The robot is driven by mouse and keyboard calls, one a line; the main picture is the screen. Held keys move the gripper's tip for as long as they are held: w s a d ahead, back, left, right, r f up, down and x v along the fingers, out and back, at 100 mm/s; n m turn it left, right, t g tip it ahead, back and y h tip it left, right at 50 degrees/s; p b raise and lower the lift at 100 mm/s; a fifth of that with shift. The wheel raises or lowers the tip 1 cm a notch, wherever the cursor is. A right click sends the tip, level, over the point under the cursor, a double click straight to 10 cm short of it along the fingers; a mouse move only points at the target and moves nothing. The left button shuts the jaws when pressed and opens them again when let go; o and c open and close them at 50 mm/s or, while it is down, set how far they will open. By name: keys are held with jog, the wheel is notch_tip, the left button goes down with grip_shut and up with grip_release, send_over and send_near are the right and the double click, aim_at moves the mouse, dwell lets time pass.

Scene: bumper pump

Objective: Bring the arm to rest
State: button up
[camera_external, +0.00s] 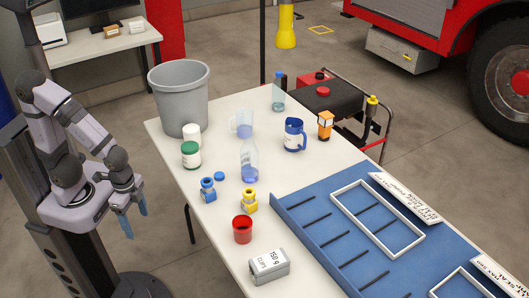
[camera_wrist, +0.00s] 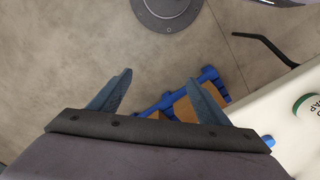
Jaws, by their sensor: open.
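My gripper (camera_external: 132,212) hangs low beside the table's left edge, over the floor, with my arm folded above my base. In the wrist view my gripper (camera_wrist: 155,90) shows two blue-grey fingers spread apart with nothing between them. The fingers point down toward the grey floor. A blue frame with brown parts (camera_wrist: 180,106) lies below and behind the fingers in the wrist view; I cannot tell what it is.
The white table (camera_external: 212,232) holds a grey bin (camera_external: 180,100), a green-lidded jar (camera_external: 191,155), a clear bottle (camera_external: 249,163), a red cup (camera_external: 242,230), a grey weight box (camera_external: 269,266) and a blue tray (camera_external: 318,222).

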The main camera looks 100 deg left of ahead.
notch_tip(320, 180, up, 12)
jog(key=p, duration=0.9)
jog(key=shift+f, duration=0.2)
